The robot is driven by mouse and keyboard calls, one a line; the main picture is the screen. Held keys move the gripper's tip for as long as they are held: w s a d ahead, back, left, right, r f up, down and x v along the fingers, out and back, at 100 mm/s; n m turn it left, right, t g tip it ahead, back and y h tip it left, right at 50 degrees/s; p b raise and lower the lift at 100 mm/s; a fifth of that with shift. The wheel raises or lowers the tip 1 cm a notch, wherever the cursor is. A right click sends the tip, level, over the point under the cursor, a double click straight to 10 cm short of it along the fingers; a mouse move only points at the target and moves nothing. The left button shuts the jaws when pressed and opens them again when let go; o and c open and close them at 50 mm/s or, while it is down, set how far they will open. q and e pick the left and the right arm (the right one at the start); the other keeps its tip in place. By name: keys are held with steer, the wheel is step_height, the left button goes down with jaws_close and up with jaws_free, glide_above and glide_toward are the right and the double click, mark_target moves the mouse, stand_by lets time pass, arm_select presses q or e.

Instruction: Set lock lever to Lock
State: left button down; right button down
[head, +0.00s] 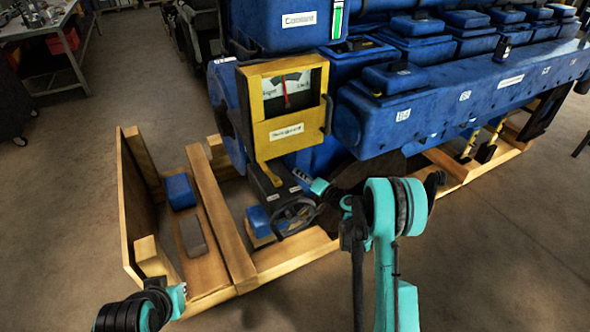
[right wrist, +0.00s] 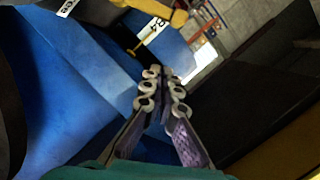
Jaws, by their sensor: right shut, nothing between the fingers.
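The yellow-framed panel (head: 285,105) on the engine's near end carries a dial (head: 287,90) with a red pointer near upright and small lettering at both ends. A dark handle (head: 327,115) is on its right side. Below it is a dark box (head: 275,190) with small white labels. I cannot tell which part is the lock lever. My right gripper (head: 300,174) is just right of this box; contact is unclear. In the right wrist view its fingers (right wrist: 164,75) are together with nothing between them. My left gripper (head: 182,290) is low at the left, its fingers too small to read.
The blue engine (head: 440,110) fills the upper right. A wooden cradle (head: 225,225) surrounds its base, with a blue block (head: 179,191) inside. A dark wheel-like ring (head: 292,214) sits below the box. Open floor (head: 70,200) lies left; a bench (head: 30,30) stands behind.

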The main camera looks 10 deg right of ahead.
stand_by(0.4)
steer(key=s+a+r+n+g+h, duration=0.1)
steer(key=s+a+r+n+g, duration=0.15)
steer(key=s+r, duration=0.5)
steer(key=s+a+r+n+g+h, duration=0.1)
steer(key=s+a+r+n+g, duration=0.25)
steer(key=s, duration=0.65)
steer(key=s+d+g+h, duration=0.1)
steer(key=s+d+h, duration=0.1)
steer(key=s, duration=0.9)
steer(key=s+d+h, duration=0.3)
steer(key=s, duration=0.9)
steer(key=shift+s+f+g, duration=0.15)
steer(key=shift+f+g, duration=0.25)
steer(key=shift+d, duration=0.1)
